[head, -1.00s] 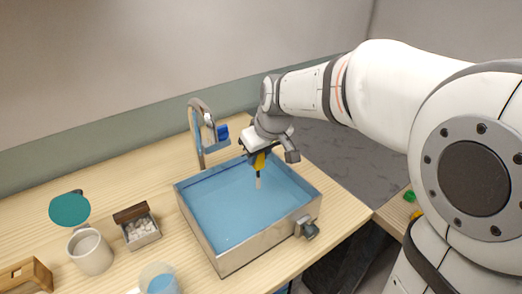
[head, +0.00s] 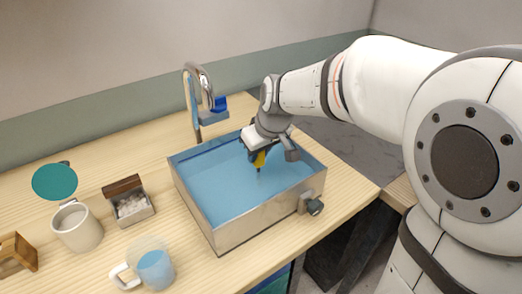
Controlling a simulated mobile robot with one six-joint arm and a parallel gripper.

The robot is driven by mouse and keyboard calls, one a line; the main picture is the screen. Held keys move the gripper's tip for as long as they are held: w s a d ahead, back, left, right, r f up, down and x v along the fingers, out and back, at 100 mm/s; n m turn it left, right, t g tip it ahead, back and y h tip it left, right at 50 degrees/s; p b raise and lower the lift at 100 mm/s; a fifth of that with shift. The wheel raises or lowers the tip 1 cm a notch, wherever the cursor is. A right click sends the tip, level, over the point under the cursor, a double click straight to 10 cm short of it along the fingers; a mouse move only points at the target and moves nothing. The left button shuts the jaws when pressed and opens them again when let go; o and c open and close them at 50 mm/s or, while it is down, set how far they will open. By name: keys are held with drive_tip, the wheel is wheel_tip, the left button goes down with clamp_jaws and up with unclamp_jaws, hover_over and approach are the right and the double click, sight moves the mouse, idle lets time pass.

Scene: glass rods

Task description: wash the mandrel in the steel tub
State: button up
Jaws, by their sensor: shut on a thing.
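The steel tub (head: 255,222) stands on the wooden counter and holds blue water (head: 232,190). My gripper (head: 258,158) is over the back right part of the tub, pointing down. It is shut on the mandrel (head: 259,160), whose yellow part shows just below the jaws. The mandrel's lower end is not visible; it appears to be under the water, and I cannot tell how deep.
A faucet (head: 192,100) with a blue handle stands behind the tub. To the left are a grey mug (head: 78,228), a teal disc (head: 55,181), a small box of white pieces (head: 131,206), a wooden holder (head: 14,255) and a clear cup of blue liquid (head: 156,270). A valve (head: 313,206) sticks out at the tub's right.

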drive_tip(key=shift+s+a, duration=1.4)
drive_tip(key=shift+a, duration=0.7)
drive_tip(key=shift+w+d, duration=0.7)
drive_tip(key=shift+d, duration=0.35)
drive_tip(key=shift+w+d, duration=0.7)
drive_tip(key=shift+d, duration=0.35)
drive_tip(key=shift+s+a, duration=1.4)
drive_tip(key=shift+a, duration=0.7)
drive_tip(key=shift+w+d+b, duration=0.25)
drive_tip(key=shift+w+d, duration=0.5)
drive_tip(key=shift+d, duration=0.3)
drive_tip(key=shift+w+d+b, duration=0.2)
drive_tip(key=shift+w+d, duration=0.5)
drive_tip(key=shift+d, duration=0.35)
drive_tip(key=shift+r+p, duration=3.85)
drive_tip(key=shift+r, duration=1.7)
wheel_tip(320, 180, up, 5)
drive_tip(key=p, duration=0.3)
